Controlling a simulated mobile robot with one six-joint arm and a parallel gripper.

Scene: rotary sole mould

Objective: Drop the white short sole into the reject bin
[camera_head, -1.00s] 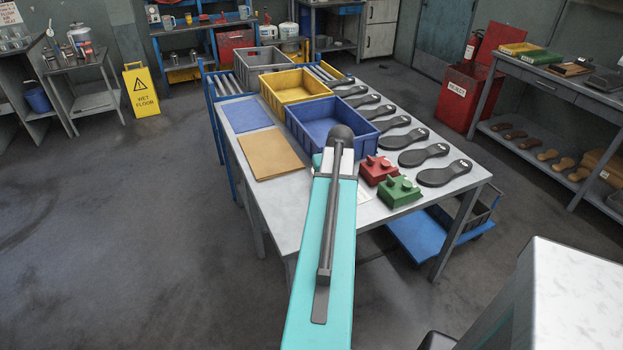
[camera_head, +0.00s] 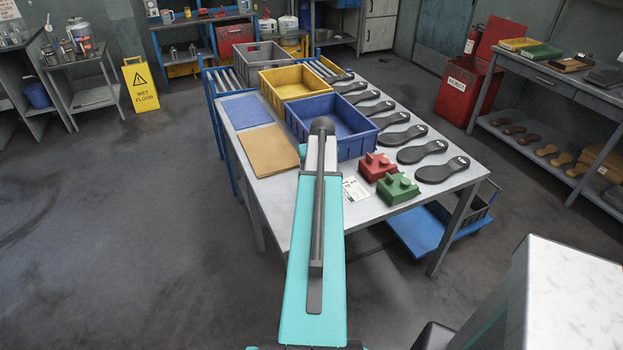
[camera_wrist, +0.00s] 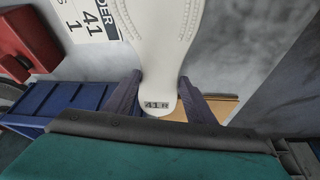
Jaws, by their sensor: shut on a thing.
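The white sole (camera_wrist: 160,48) shows in the wrist view, with "41 R" on its narrow end. My gripper (camera_wrist: 160,96) is shut on that end, one dark finger at each side. The sole's far end runs out of the top of the picture. In the head view my turquoise arm hides the gripper and the sole. The reject bin (camera_head: 460,92) is red with a white label and a raised red lid. It stands on the floor at the back right, well apart from my arm.
The table (camera_head: 265,200) carries a blue crate (camera_head: 345,141), a yellow crate (camera_head: 290,97), red (camera_head: 376,166) and green (camera_head: 397,188) blocks, and several dark soles (camera_head: 441,169) along its right edge. A shelf bench (camera_head: 540,135) stands right of the bin. Floor between is clear.

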